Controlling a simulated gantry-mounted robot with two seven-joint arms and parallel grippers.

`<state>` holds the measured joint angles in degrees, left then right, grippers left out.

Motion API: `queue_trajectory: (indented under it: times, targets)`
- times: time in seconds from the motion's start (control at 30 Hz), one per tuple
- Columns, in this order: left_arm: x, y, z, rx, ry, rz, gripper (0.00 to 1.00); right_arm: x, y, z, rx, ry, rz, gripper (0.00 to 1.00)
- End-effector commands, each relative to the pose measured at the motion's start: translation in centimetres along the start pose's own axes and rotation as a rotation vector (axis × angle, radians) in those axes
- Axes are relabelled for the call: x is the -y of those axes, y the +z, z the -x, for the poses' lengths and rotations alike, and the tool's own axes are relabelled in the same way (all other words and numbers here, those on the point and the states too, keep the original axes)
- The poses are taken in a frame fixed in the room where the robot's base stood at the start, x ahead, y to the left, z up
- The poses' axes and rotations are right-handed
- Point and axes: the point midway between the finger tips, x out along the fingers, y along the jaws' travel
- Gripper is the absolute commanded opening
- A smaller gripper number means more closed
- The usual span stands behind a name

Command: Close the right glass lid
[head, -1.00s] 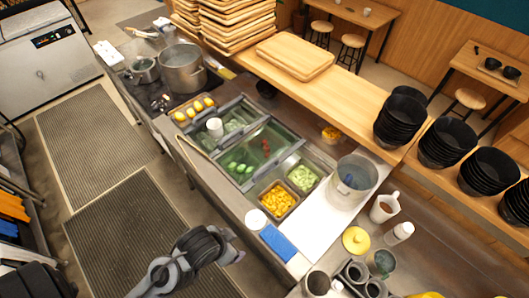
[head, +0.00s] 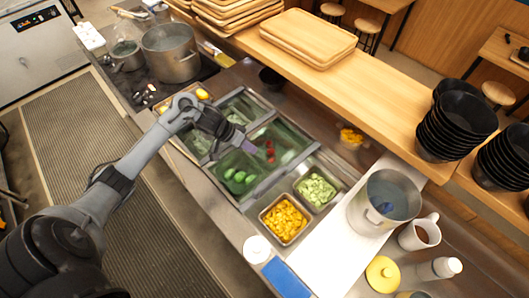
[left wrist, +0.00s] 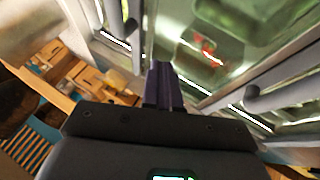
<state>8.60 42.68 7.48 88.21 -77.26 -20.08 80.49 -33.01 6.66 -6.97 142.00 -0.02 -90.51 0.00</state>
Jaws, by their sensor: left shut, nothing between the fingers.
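The right glass lid (head: 285,137) is a greenish pane in a metal frame over the counter's sunken bay, with green and red toppings showing around it. How far it is slid is hard to tell. My left gripper (head: 248,147) is shut and empty, its purple fingertips over the middle of the glass-lidded bay. The left wrist view shows the shut fingers (left wrist: 160,70) close to metal frame bars and a glass pane (left wrist: 205,25) with red pieces beneath. I cannot tell whether the fingers touch the lid. My right gripper is out of view.
Yellow (head: 284,220) and green (head: 317,190) topping pans sit right of the bay. A large pot (head: 384,200) stands farther right, and another pot (head: 170,52) stands on the stove. A wooden shelf with trays (head: 308,38) and black bowls (head: 458,120) runs behind.

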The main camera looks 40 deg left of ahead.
Motion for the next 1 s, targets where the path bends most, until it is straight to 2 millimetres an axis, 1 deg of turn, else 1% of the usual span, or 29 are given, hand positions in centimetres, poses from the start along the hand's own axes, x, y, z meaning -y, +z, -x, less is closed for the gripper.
queue_trajectory:
  times: [0.17, 0.5, 0.57, 0.63, 0.8, 1.0]
  targets:
    - [-0.2, 0.1, -2.2, 0.002, 0.005, 0.003, 0.00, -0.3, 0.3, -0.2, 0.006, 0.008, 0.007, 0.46]
    - [-0.1, 0.1, -8.6, 0.001, 0.004, 0.003, 0.00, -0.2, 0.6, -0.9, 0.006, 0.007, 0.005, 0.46]
    - [-0.1, 0.1, -9.6, 0.001, 0.003, 0.002, 0.00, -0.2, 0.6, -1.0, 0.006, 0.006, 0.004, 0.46]
    - [-1.2, -0.1, -9.8, 0.000, 0.005, -0.002, 0.00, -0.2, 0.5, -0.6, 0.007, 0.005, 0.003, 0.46]
    - [-2.8, 0.0, -10.7, 0.000, 0.002, -0.001, 0.00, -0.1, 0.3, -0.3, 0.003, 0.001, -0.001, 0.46]
    - [-3.6, 0.1, -11.2, 0.001, 0.000, -0.002, 0.00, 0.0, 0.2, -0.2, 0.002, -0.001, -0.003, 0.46]
